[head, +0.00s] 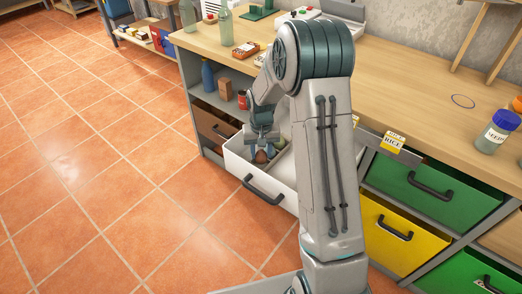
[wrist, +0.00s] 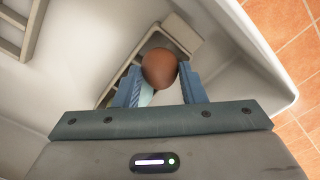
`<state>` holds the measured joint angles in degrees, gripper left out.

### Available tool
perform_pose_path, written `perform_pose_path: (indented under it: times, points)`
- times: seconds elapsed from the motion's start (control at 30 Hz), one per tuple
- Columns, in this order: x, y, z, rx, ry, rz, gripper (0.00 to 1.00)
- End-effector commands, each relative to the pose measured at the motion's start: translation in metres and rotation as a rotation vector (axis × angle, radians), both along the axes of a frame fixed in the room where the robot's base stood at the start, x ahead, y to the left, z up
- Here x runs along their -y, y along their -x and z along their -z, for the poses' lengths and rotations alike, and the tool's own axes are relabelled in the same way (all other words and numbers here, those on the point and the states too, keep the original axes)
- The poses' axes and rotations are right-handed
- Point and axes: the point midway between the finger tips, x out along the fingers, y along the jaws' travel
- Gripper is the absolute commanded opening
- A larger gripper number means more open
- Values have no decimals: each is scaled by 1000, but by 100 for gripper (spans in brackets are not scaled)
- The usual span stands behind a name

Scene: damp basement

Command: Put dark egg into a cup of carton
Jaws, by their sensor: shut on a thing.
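My gripper (wrist: 161,82) is shut on the dark egg (wrist: 159,66), a smooth brown egg held between its two blue-grey fingers. In the head view my gripper (head: 262,143) points down inside an open white drawer (head: 236,169), with the egg (head: 262,157) at its tips. In the wrist view a beige slatted piece (wrist: 178,36) lies behind the egg, inside the pale drawer (wrist: 85,60). The egg and fingers hide part of it, and I cannot tell whether it is the carton. I cannot make out egg cups in either view, nor whether the egg touches anything below.
The drawer's front wall with its dark handle (head: 268,189) stands out over the tiled floor (head: 120,190). A wooden worktop (head: 420,110) lies above. Green (head: 430,190) and yellow (head: 390,232) drawers are at the right. A blue bottle (head: 207,75) stands on the shelf left of my arm.

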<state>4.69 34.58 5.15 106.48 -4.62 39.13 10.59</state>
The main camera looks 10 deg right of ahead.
Motion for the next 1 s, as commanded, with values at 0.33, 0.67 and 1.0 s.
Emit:
perform_pose_path:
  times: [0.33, 0.67, 1.0]
  points:
    - [0, 0, 0, 0, 0, 0, 40]
    - [0, 0, 0, 0, 0, 0, 73]
    - [0, 0, 0, 0, 0, 0, 77]
